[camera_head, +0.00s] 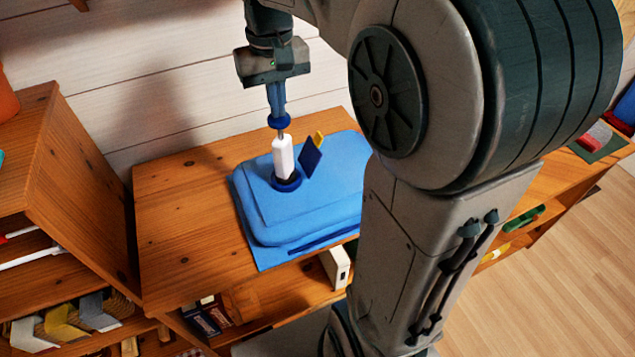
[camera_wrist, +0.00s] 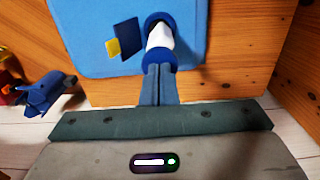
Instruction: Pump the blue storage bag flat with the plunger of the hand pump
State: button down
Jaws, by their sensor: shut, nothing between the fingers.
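The blue storage bag (camera_head: 262,215) lies on a wooden cabinet top and looks puffed up, with a raised, rounded upper face. The hand pump's white barrel (camera_head: 284,157) stands upright on the bag in a dark blue collar (camera_head: 287,184). A short length of rod shows between the barrel and the blue plunger knob (camera_head: 280,121). My gripper (camera_head: 278,113) is shut and empty, pointing down, its fingertips at the top of the knob; I cannot tell whether they touch. In the wrist view the shut fingers (camera_wrist: 158,72) partly cover the knob (camera_wrist: 160,60).
A dark blue and yellow tag (camera_head: 311,157) stands beside the pump. The cabinet top (camera_head: 180,230) is bare left of the bag. A wooden shelf unit (camera_head: 85,190) rises at left, and a plank wall (camera_head: 150,90) stands behind. My arm hides the bag's right side.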

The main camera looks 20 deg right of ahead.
aim_at(279, 121)
jog(key=shift+f+b, duration=1.35)
jog(key=shift+f, duration=0.75)
jog(key=shift+r+p, duration=2.15)
jog(key=shift+r, duration=0.35)
jog(key=shift+r+p, duration=0.1)
jog(key=shift+p, duration=0.3)
notch_tip(279, 121, up, 6)
jog(key=p, duration=0.5)
